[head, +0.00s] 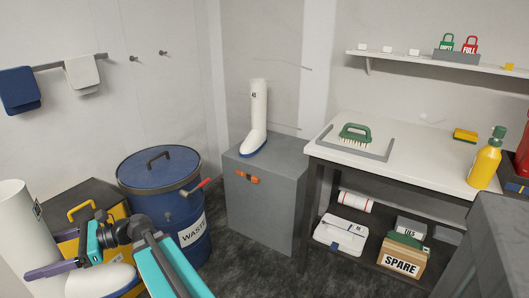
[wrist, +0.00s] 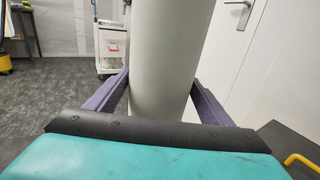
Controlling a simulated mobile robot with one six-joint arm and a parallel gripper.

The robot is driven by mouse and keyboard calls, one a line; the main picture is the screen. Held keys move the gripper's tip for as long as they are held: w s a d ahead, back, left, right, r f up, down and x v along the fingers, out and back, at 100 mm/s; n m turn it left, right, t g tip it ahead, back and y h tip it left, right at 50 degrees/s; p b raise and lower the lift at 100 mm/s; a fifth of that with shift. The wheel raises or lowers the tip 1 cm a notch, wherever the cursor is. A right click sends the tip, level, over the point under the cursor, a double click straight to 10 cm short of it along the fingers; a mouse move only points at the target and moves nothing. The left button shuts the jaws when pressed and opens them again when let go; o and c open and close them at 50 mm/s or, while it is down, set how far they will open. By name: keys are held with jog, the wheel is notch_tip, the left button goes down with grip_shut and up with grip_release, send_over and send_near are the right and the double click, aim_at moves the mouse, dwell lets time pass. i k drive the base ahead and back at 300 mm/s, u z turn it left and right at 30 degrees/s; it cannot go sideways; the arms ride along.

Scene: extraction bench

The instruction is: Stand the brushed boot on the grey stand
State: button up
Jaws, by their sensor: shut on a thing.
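My gripper (head: 45,284) is at the lower left in the head view, its purple fingers shut on the shaft of a white boot (head: 24,230). In the wrist view the pale shaft (wrist: 165,60) stands between the fingers (wrist: 160,98). The held boot's foot is partly hidden behind my arm; I cannot tell whether its sole touches anything. The grey stand (head: 265,205) is a tall block at the middle. Another white boot (head: 258,110) with a dark blue sole stands upright on its top, toward the back, toe toward the front left.
A blue waste drum (head: 150,205) with a red-handled tap stands between my gripper and the stand. A bench (head: 430,150) with a green brush (head: 355,134) adjoins the stand on the right. The stand's top has free room in front and right of its boot.

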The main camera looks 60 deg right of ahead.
aim_at(288, 160)
jog(key=z, duration=0.1)
jog(key=i, duration=1)
jog(key=z, duration=1.25)
